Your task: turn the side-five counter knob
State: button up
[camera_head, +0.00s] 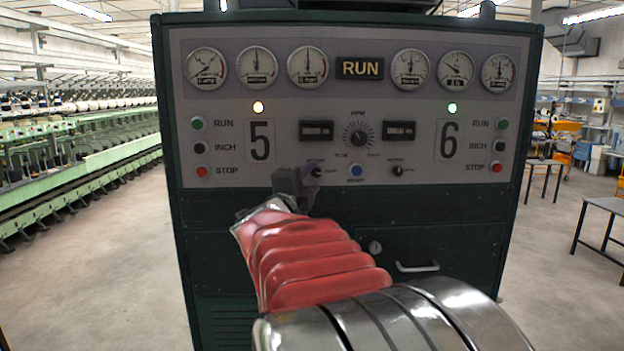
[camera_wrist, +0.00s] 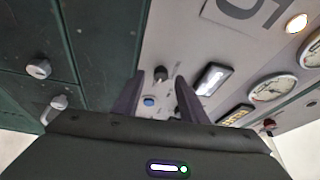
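The side-five counter knob is a small dark knob (camera_wrist: 160,73) on the light grey panel. In the wrist view it appears between my two fingertips, near the left counter window (camera_wrist: 213,78). In the head view the knob (camera_head: 316,172) sits below the left counter window (camera_head: 316,130), beside my gripper (camera_head: 300,182), which partly covers that area. My gripper is open, with dark fingers apart and nothing clearly held. Whether the fingertips touch the knob or panel cannot be told. The large "5" (camera_head: 260,141) is left of the counter.
The panel also holds a central dial (camera_head: 358,135), a blue button (camera_head: 356,170), a second knob (camera_head: 397,170) and red stop buttons at left (camera_head: 201,170) and right (camera_head: 495,165). A handle (camera_head: 417,267) projects from the lower cabinet. Open floor lies on both sides.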

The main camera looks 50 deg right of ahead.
jog(key=v, duration=1.1)
jog(key=shift+a, duration=0.3)
jog(key=shift+f, duration=0.1)
